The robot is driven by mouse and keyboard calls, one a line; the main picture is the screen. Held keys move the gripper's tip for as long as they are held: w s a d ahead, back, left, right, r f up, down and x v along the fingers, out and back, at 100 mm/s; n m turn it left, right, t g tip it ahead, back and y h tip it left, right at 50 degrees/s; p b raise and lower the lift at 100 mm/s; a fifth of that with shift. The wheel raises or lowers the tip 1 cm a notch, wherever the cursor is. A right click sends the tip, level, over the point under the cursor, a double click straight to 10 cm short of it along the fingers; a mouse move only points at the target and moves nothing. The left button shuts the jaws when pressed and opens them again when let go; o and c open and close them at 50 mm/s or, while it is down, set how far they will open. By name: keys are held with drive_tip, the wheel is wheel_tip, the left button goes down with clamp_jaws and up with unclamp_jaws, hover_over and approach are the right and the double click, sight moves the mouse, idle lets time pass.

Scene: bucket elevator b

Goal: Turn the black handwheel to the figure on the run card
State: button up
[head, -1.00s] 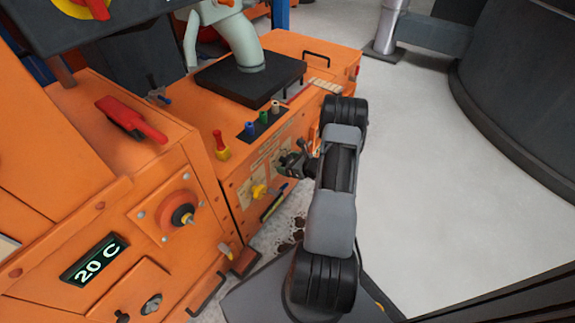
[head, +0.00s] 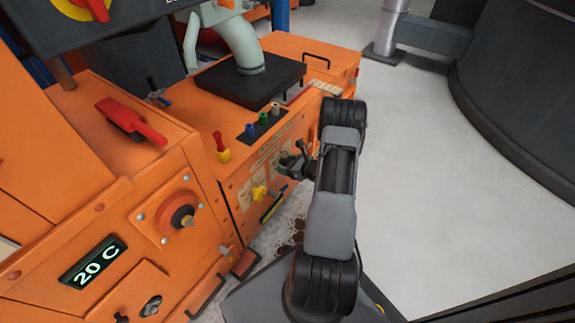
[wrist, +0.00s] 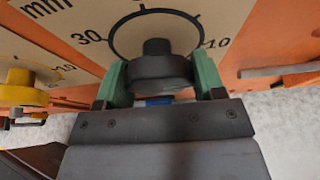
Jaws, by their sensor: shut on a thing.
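The black handwheel (wrist: 158,68) sits in front of a round dial with the figures 30 and 10 showing beside it in the wrist view. My gripper (wrist: 160,84) has its two green fingers on either side of the wheel's rim and is shut on it. In the head view my gripper (head: 294,164) reaches the orange machine's front panel, and the arm partly hides that spot. The wheel's pointer position cannot be made out. No run card can be picked out clearly.
A yellow knob (wrist: 22,85) with its own scale is left of the wheel. A pale bar (wrist: 280,70) juts out at right. A display (head: 94,262) reads 20 C. Open floor (head: 440,200) lies right.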

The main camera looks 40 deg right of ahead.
drive_tip(key=m+y+p, duration=0.2)
drive_tip(key=m, duration=0.1)
drive_tip(key=shift+y, duration=0.3)
drive_tip(key=shift+a+m+y+p, duration=0.15)
drive_tip(key=shift+m+y, duration=0.4)
drive_tip(key=shift+m, duration=0.45)
drive_tip(key=shift+d+m+y+p, duration=0.15)
drive_tip(key=shift+m+y, duration=0.4)
drive_tip(key=shift+m, duration=0.45)
drive_tip(key=shift+a, duration=0.1)
drive_tip(key=o, duration=0.9)
drive_tip(key=shift+s+r, duration=0.1)
drive_tip(key=p+v, duration=0.3)
drive_tip(key=v, duration=1)
drive_tip(key=shift+s+d+r, duration=0.15)
drive_tip(key=shift+d+r, duration=0.05)
drive_tip(key=shift+d, duration=0.1)
